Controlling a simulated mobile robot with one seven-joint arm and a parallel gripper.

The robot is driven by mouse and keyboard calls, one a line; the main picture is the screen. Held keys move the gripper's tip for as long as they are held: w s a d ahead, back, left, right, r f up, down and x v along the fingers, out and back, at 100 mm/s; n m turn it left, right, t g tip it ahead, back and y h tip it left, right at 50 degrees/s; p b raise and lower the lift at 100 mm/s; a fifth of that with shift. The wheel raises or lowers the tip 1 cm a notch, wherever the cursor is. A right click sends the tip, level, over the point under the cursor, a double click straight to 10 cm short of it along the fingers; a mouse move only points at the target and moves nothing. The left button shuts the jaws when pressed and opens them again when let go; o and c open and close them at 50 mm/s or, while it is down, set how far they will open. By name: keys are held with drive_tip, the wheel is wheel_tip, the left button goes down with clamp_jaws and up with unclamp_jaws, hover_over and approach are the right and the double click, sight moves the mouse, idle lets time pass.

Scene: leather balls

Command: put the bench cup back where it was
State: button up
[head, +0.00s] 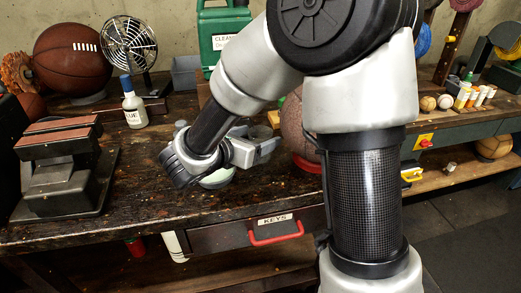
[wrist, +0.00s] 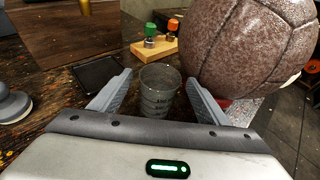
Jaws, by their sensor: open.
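The bench cup (wrist: 160,92) is a grey cup with dark measuring marks. It stands upright on the dark wooden bench, in the middle of the wrist view. My gripper (wrist: 158,82) is open, with one finger on each side of the cup. A gap shows on the left; I cannot tell whether the right finger touches it. In the head view my gripper (head: 268,149) is low over the bench, and a grey rounded shape just behind it may be the cup. A dark square pad (wrist: 97,73) lies empty to the left of the cup.
A big brown leather ball (wrist: 250,50) stands close on the right. A wooden holder (wrist: 155,48) with green and orange-topped items is behind. A glue bottle (head: 133,106) and black press-like block (head: 62,165) stand left.

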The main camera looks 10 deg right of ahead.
drive_tip(key=shift+w, duration=0.1)
drive_tip(key=shift+c, duration=0.4)
drive_tip(key=c, duration=1.1)
